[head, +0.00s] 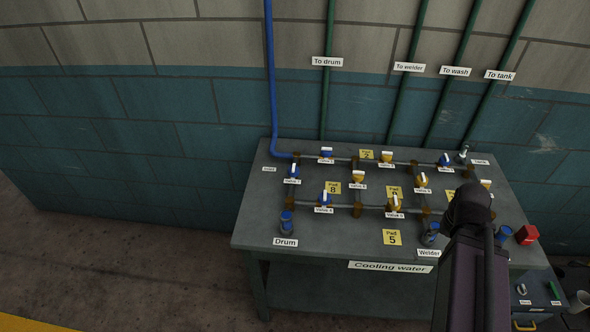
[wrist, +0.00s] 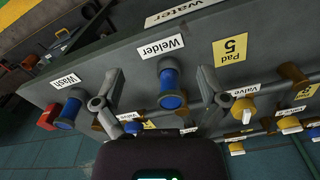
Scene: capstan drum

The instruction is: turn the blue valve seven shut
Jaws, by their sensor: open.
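My gripper (wrist: 161,78) is open, its two fingers apart on either side of the blue Welder cylinder (wrist: 170,88) in the wrist view; I cannot tell whether they touch it. A blue valve with a pale handle (wrist: 133,127) shows just above my gripper body, partly hidden by it. Its number is not readable, so I cannot confirm it is valve seven. In the head view my dark wrist covers this right-hand part of the pipework, and the fingers are hidden. Other blue valves stand at the left (head: 325,199) and back right (head: 445,160) of the bench.
The grey bench (head: 265,215) carries pipes, yellow valves (head: 395,203) and yellow pad signs (head: 392,237). The Welder cylinder (head: 430,235) and a red box (head: 526,235) stand near the front right. A wall with pipes rises behind.

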